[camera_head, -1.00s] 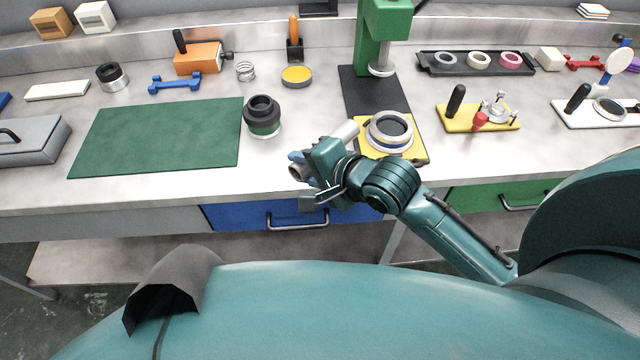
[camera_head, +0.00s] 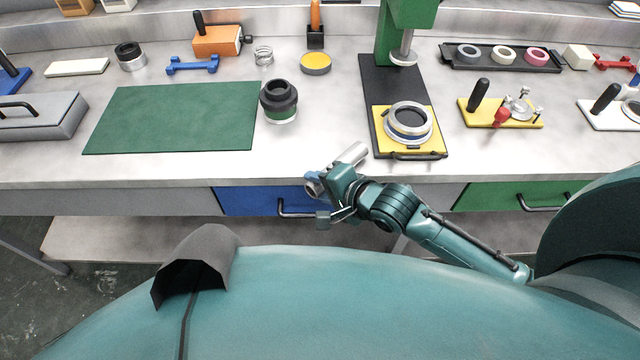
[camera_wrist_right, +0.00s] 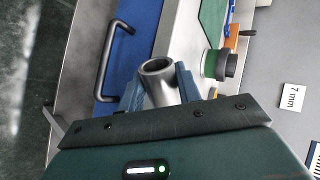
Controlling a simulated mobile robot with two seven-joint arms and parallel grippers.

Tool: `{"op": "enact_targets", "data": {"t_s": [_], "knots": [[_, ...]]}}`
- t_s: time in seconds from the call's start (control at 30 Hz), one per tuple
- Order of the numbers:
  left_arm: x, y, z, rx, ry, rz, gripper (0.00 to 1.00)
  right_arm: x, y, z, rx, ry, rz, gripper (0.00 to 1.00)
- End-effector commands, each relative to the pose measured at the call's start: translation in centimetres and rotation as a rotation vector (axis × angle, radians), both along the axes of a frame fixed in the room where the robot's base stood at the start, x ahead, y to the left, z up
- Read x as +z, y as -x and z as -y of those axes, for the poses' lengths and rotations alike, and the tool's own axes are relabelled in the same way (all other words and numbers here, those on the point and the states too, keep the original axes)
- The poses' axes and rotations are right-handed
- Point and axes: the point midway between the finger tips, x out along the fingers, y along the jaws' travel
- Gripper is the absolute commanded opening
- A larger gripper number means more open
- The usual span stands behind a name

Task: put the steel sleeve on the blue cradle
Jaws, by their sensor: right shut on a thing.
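The steel sleeve (camera_head: 352,153) is a bright grey tube, held slanted in my right gripper (camera_head: 322,181) at the bench's front edge, above the blue drawer. In the right wrist view the sleeve (camera_wrist_right: 157,68) shows its open, hollow end between the blue fingertips of the right gripper (camera_wrist_right: 158,88), which is shut on it. The gripper hides part of the sleeve in the head view. The blue cradle (camera_head: 192,66), a low bar with raised ends, stands at the back left behind the green mat, well away from the sleeve. My left gripper is not in view.
The green mat (camera_head: 172,118) is bare. A black and green round part (camera_head: 279,101) stands at its right. A press (camera_head: 393,75) with a ring on a yellow plate (camera_head: 428,146) stands further right. A grey case (camera_head: 40,122) is at the left.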

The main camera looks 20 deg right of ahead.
Motion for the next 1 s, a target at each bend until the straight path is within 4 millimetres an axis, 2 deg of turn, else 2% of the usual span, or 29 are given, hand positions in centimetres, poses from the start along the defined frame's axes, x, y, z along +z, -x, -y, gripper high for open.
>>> {"op": "enact_targets", "data": {"t_s": [0.17, 0.2, 0.43, 0.73, 0.87, 1.0], "knots": [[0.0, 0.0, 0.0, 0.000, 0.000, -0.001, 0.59, -0.2, 0.0, 0.0, -0.001, -0.002, 0.002, 0.04], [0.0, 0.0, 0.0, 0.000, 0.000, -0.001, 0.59, -0.2, 0.0, 0.0, -0.001, -0.001, 0.000, 0.37], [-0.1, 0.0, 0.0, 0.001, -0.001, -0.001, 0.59, -0.2, 0.0, 0.0, -0.001, -0.001, 0.000, 0.55], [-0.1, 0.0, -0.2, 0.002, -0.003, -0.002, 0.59, 0.2, 0.0, 0.0, 0.001, 0.000, 0.001, 0.55], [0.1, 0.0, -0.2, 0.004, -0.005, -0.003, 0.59, 1.0, 1.3, 0.7, 0.000, -0.001, -0.002, 0.55], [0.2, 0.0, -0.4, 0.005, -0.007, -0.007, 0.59, 2.6, 3.5, 1.9, 0.000, 0.000, -0.003, 0.55]]}}
